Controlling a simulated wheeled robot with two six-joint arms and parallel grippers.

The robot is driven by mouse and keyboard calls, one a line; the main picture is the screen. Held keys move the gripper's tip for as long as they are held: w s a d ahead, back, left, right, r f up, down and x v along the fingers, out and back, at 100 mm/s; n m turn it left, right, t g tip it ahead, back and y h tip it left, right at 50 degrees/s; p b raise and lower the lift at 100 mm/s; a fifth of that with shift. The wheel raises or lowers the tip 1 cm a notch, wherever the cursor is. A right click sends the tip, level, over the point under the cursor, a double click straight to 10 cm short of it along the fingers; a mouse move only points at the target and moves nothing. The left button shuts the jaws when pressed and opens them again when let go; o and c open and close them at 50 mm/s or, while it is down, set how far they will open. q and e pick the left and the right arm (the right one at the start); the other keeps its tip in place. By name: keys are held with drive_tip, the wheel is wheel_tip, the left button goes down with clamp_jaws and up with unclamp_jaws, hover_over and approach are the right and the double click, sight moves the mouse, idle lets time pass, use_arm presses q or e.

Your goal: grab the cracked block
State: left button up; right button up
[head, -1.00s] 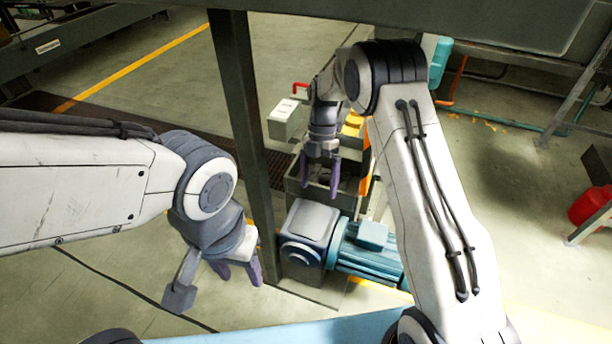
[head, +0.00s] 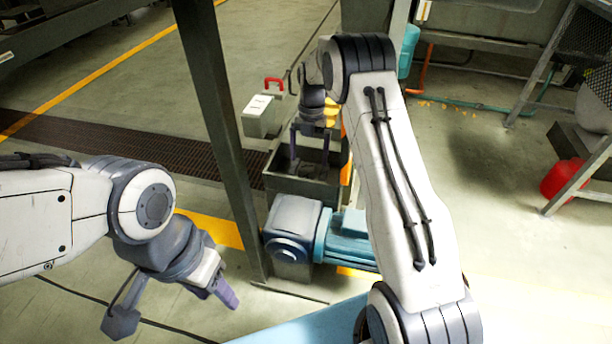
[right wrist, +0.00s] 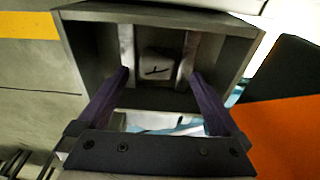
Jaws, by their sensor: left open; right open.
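The cracked block (right wrist: 157,68) is a small pale block with a dark crack line on its face. It sits inside an open grey bin (right wrist: 88,50) in the right wrist view, and in the head view I cannot make it out. The bin also shows in the head view (head: 300,188). My right gripper (right wrist: 157,76) is open, its purple fingers pointing into the bin with the block between their tips in the picture; I cannot tell the distance. It also shows in the head view (head: 308,152). My left gripper (head: 226,292) is open and empty, away from the bin.
A blue motor with a grey gearbox (head: 292,228) stands just in front of the bin. A dark post (head: 215,120) rises to its left. A white box with a red handle (head: 262,115) stands behind.

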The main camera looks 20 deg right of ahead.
sight(307, 166)
drive_tip(key=f, duration=0.1)
drive_tip(key=f+b, duration=0.2)
drive_tip(key=f, duration=0.1)
drive_tip(key=shift+s+a, duration=0.2)
drive_tip(key=shift+a, duration=0.15)
drive_tip(key=shift+r, duration=0.15)
drive_tip(key=c, duration=1.5)
